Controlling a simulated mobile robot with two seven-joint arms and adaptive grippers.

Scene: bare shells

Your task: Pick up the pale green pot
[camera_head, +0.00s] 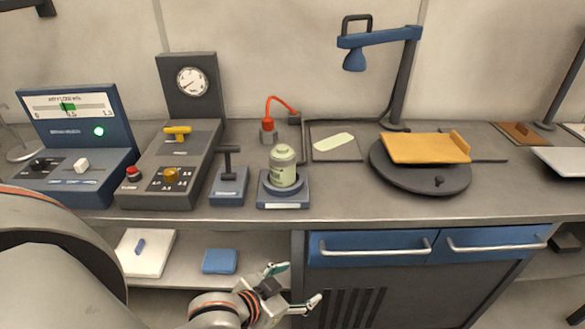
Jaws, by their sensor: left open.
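The pale green pot (283,166) stands upright on a small dark blue-grey base (284,201) near the front edge of the counter. It has a narrower cap-like top and a label on its side. My left gripper (298,284) is below and in front of the counter edge, lower than the pot and apart from it. Its two fingers are spread and nothing is between them. My right gripper is out of view.
A lever device (229,183) stands close left of the pot. A red-tubed fixture (269,132) is behind it. A round dark turntable (421,180) bearing an orange board (425,148) is to the right. Blue drawers (368,247) with handles lie below the counter (345,205).

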